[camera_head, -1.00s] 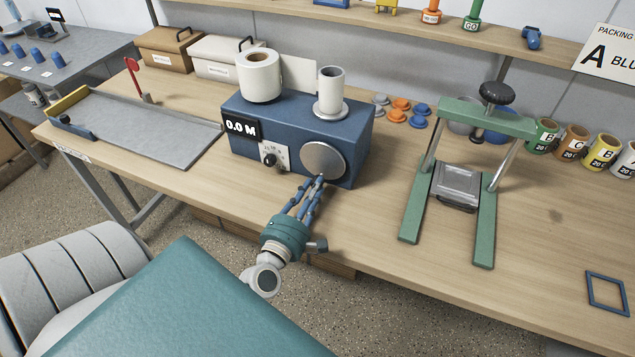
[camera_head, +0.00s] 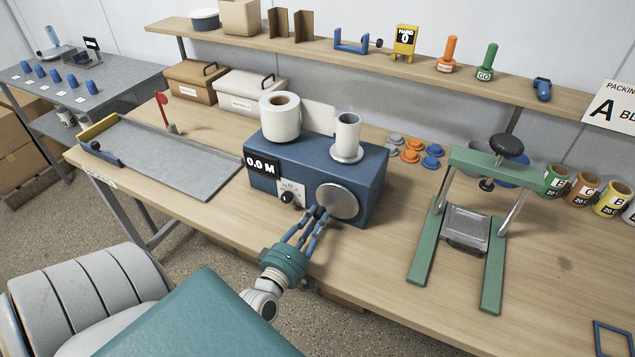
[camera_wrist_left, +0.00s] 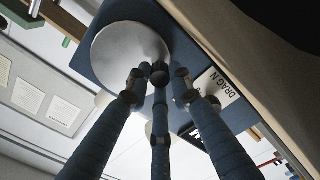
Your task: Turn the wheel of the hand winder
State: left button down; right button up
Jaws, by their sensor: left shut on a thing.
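The hand winder (camera_head: 375,185) is a blue box on the workbench. It carries a wide white roll (camera_head: 280,120) and a narrow white roll (camera_head: 347,132) on top. Its display (camera_head: 261,166) reads 0.0 M. The round grey wheel (camera_head: 340,201) is on its front face, and also shows in the wrist view (camera_wrist_left: 122,50). My left gripper (camera_head: 316,216) reaches up from the front, its blue fingers shut on the wheel's dark knob (camera_wrist_left: 160,74) at the wheel's lower left. The fingers partly hide the knob. My right gripper is not in view.
A grey tray-like board (camera_head: 170,155) lies left of the winder. A green press frame (camera_head: 430,240) stands to the right, with labelled cans (camera_head: 583,190) beyond it. Orange, grey and blue caps (camera_head: 411,156) lie behind. The bench between winder and press is clear.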

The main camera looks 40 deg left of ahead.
pick_arm(q)
jog(key=shift+a+r+m+p, duration=0.3)
jog(key=shift+m+p, duration=0.1)
jog(key=shift+m, duration=0.5)
jog(key=c, duration=1.5)
grip_release()
jog(key=shift+c, duration=0.2)
jog(key=shift+s, duration=0.1)
jog(key=v, duration=1.2)
jog(key=shift+d, duration=0.1)
